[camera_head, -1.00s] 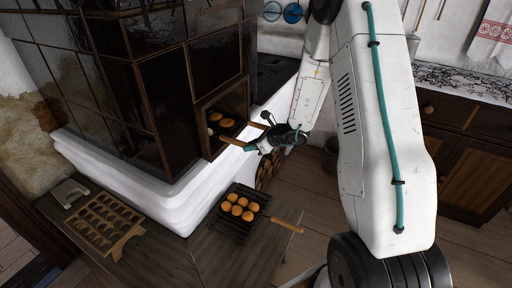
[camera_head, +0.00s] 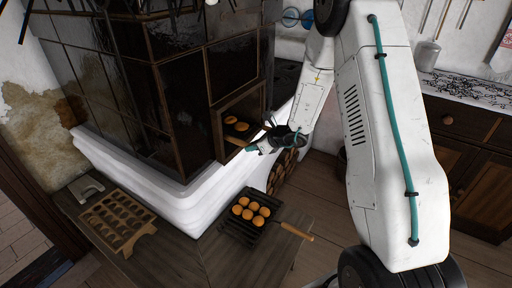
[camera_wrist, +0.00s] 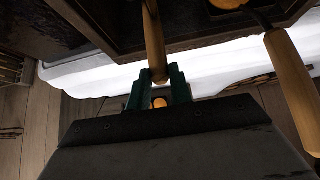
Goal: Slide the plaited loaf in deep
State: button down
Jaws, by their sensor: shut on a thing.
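My gripper (camera_head: 254,149) is just outside the oven opening (camera_head: 238,118) of the dark tiled stove. In the wrist view its green fingers (camera_wrist: 158,88) are shut on a wooden handle (camera_wrist: 153,40), which runs ahead into the dark opening. A short piece of this handle also shows in the head view (camera_head: 236,141). I cannot make out the plaited loaf; the far end of the handle is hidden inside. Round golden buns (camera_head: 239,126) lie in the oven. A second wooden handle (camera_wrist: 290,90) sticks out at the right of the wrist view.
A dark pan (camera_head: 236,232) of several buns (camera_head: 250,210) stands on the wooden bench, its handle (camera_head: 297,232) jutting right. A wooden mould board (camera_head: 118,218) lies at the left. A white plaster ledge (camera_head: 165,190) runs below the oven. Firewood (camera_head: 282,170) is stacked underneath.

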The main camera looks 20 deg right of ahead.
jog(key=c, duration=1.2)
grip_release()
jog(key=shift+v, duration=3.9)
jog(key=shift+v, duration=3.2)
jog(key=shift+a, duration=0.1)
